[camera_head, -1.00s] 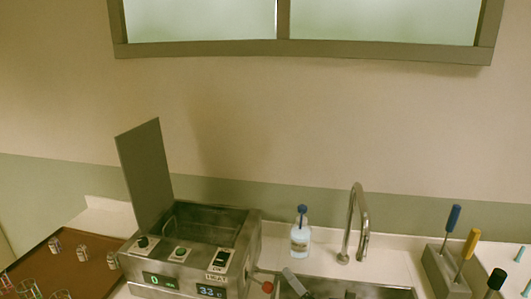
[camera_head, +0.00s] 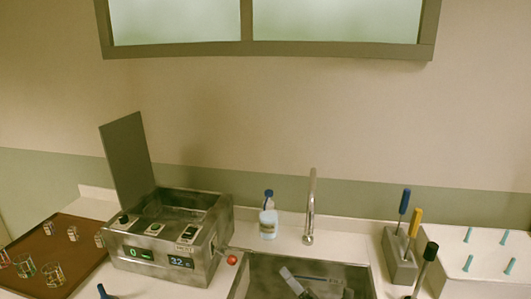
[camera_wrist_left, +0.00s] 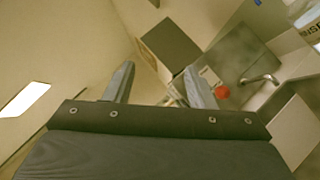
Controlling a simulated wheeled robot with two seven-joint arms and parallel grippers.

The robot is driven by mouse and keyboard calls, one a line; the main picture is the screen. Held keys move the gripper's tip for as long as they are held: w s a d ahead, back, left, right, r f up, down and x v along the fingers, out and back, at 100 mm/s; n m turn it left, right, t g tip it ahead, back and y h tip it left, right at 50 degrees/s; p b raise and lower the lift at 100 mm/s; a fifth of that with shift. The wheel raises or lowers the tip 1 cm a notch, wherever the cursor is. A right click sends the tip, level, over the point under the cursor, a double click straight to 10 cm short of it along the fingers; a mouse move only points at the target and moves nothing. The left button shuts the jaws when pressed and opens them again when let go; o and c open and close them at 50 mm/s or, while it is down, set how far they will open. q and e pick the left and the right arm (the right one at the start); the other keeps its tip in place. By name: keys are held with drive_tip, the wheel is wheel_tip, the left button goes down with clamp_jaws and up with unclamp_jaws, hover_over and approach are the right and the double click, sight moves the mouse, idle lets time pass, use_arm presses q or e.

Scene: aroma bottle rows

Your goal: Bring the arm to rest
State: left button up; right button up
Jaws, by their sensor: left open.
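My left gripper (camera_head: 294,281) shows small at the bottom of the head view, in front of the sink area, partly cut off by the frame edge. In the left wrist view its two grey fingers (camera_wrist_left: 158,74) stand wide apart with nothing between them. Beyond the fingers, the wrist view shows the metal water bath (camera_wrist_left: 232,60) and its red knob (camera_wrist_left: 222,92). The gripper appears clear of them. My right gripper is in neither view.
The water bath (camera_head: 207,246) stands lid up on the counter. A brown tray (camera_head: 78,262) with small glassware is left. The sink (camera_head: 345,265), tap (camera_head: 311,205) and blue-capped bottle (camera_head: 268,222) are central. A tool block (camera_head: 400,262) and white rack (camera_head: 485,243) are right.

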use_arm(q)
drive_tip(key=a+f+n+g+h+b, duration=0.1)
drive_tip(key=a+n+g+b, duration=0.1)
drive_tip(key=a+n+g, duration=1.2)
drive_tip(key=s+a+f+n+g+h+b, duration=0.1)
drive_tip(key=s+a+h, duration=0.2)
drive_tip(key=a, duration=0.4)
drive_tip(key=s+a+f+n+g+h+b, duration=0.1)
drive_tip(key=s+a+f+h, duration=0.15)
drive_tip(key=a, duration=0.45)
drive_tip(key=s+a+n+g+h+b, duration=0.15)
drive_tip(key=s+a+n+h, duration=0.25)
drive_tip(key=s+n+h, duration=0.65)
drive_tip(key=s+d+n+t+h+b, duration=0.4)
drive_tip(key=s+n+t, duration=0.3)
drive_tip(key=s+n, duration=0.5)
drive_tip(key=shift+s+d+n+h, duration=0.35)
drive_tip(key=shift+s+d, duration=0.15)
drive_tip(key=shift+s, duration=0.65)
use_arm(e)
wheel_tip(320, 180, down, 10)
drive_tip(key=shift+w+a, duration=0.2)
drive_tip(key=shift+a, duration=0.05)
use_arm(q)
drive_tip(key=shift+f, duration=0.1)
drive_tip(key=shift+c, duration=0.4)
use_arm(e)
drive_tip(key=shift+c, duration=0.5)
